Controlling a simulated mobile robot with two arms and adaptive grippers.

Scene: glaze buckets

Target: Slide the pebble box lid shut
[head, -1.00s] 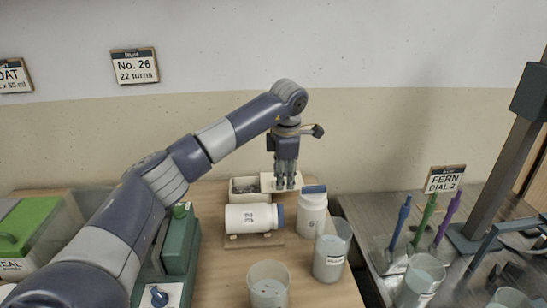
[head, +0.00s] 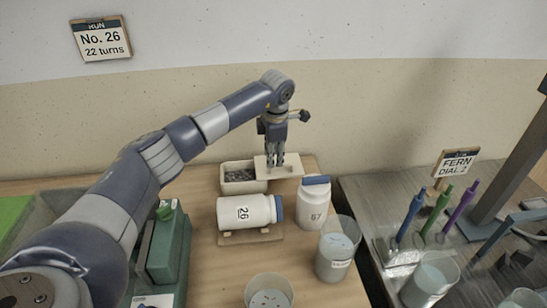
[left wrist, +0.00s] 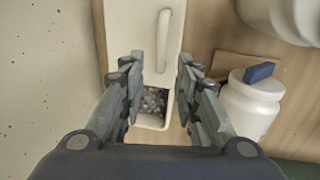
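The pebble box (head: 224,181) is a cream box at the back of the table, with grey pebbles showing in its open left part. Its pale lid (head: 292,167) sticks out to the right. In the left wrist view, the lid (left wrist: 142,25) carries a bar handle (left wrist: 163,35), and the pebbles (left wrist: 153,100) show below the lid's edge. My left gripper (head: 275,164) points down over the lid. In the left wrist view its fingers (left wrist: 161,62) are apart, one on each side of the handle's near end; contact is not visible. My right gripper is out of view.
A white jar marked 26 (head: 243,212) lies on a stand in front of the box. A jar marked 67 (head: 312,205) stands to its right. Clear beakers (head: 337,250) stand nearer. A green device (head: 168,250) is at left. The wall is close behind.

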